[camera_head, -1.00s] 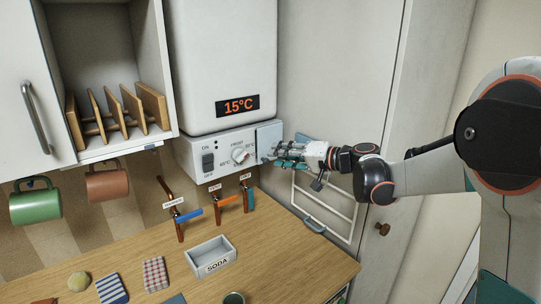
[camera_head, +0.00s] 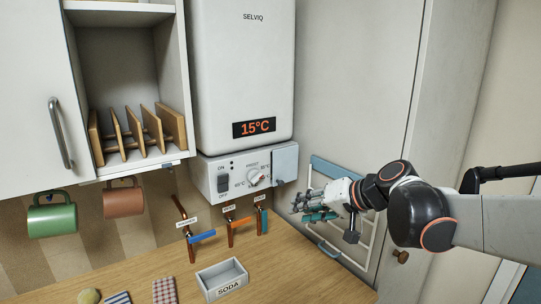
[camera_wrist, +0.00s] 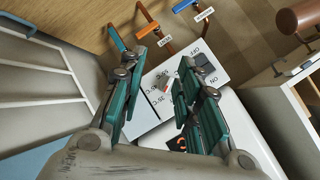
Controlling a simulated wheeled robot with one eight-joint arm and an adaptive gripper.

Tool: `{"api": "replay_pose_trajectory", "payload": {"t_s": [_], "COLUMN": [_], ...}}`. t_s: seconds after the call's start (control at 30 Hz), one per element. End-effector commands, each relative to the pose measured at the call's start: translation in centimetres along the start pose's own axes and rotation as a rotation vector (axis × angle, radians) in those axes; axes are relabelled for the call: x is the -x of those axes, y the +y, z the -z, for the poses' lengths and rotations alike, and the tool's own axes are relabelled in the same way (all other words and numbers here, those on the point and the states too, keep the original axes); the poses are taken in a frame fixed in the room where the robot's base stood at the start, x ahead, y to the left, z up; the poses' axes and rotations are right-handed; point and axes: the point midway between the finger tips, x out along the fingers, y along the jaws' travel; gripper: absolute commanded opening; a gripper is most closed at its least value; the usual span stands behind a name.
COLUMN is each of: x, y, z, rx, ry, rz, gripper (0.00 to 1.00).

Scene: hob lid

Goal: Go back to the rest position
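My gripper (camera_head: 308,205) is right of the white boiler (camera_head: 246,75), in front of the wall rack, apart from the control panel (camera_head: 236,177). In the wrist view its two teal-padded fingers (camera_wrist: 160,105) stand apart with nothing held between them. The panel shows beyond the fingers, with a round knob (camera_head: 258,176) and an ON/OFF switch (camera_head: 223,182). The switch also shows in the wrist view (camera_wrist: 205,68). A pale blue flap (camera_head: 285,165) stands open at the panel's right side. The display (camera_head: 254,128) reads 15°C.
Pipes with a blue lever (camera_head: 202,236) and an orange lever (camera_head: 240,221) rise below the boiler. A SODA tray (camera_head: 222,279) sits on the wooden counter (camera_head: 290,275). A white rack (camera_head: 345,235) hangs behind my gripper. Green (camera_head: 52,214) and brown (camera_head: 124,198) mugs hang at left.

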Motion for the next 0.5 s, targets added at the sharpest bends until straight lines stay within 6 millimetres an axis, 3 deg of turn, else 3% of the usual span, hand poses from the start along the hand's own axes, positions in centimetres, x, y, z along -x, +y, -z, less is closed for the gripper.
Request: {"api": "replay_pose_trajectory", "payload": {"t_s": [0.1,0.5], "x": [2.3,10.1], "y": [0.7,5.9], "z": [-3.9,-15.5], "rx": [0.038,0.184], "ry": [-0.022,-0.056], "rz": [-0.103,-0.45], "gripper": [0.31,0.31]}}
